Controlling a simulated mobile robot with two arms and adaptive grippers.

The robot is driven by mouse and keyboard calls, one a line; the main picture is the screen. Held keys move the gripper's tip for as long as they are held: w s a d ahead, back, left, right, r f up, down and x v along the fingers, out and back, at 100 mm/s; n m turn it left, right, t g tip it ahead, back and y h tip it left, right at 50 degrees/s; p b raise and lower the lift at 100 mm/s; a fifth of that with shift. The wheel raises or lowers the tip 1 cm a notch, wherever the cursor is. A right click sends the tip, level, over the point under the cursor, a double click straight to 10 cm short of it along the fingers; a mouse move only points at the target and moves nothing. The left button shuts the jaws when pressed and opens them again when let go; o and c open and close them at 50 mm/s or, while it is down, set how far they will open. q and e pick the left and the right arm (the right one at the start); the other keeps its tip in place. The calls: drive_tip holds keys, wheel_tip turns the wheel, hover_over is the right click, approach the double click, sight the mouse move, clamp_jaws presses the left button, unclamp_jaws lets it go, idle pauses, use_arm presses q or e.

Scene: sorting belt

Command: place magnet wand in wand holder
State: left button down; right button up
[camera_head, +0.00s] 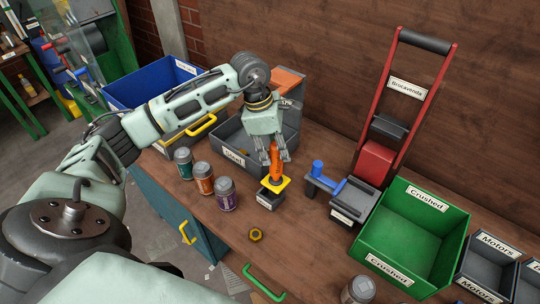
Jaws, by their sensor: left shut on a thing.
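My left gripper (277,157) reaches down from above and is shut on the orange handle of the magnet wand (275,172). The wand is about upright, with a yellow plate (276,185) below the handle. Directly under the plate is a small dark block with a white label (269,198), at the table's front side; it looks like the wand holder. I cannot tell whether the wand is seated in it or just above it. My right gripper is not in view.
A grey labelled bin (228,152) stands behind the wand. Several cans, one purple (226,194), stand to its left. A yellow nut (256,234) lies in front. At right are a blue-handled grey device (320,172), a red-framed crusher (377,160) and a green "Crushed" bin (440,212).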

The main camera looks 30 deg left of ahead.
use_arm(q)
drive_tip(key=shift+w+a+f, duration=0.15)
drive_tip(key=shift+a+f, duration=0.15)
drive_tip(key=shift+a, duration=0.35)
drive_tip(key=shift+w+a+f+p, duration=0.1)
drive_tip(key=shift+a+f+p, duration=0.2)
drive_tip(key=shift+f, duration=0.15)
wheel_tip(320, 180, down, 3)
drive_tip(key=shift+f+p, duration=0.1)
drive_tip(key=shift+p, duration=0.85)
drive_tip(key=shift+f, duration=0.25)
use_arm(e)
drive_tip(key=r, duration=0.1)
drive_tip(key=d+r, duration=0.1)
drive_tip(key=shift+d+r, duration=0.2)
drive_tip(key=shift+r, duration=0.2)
use_arm(q)
drive_tip(key=shift+f, duration=0.1)
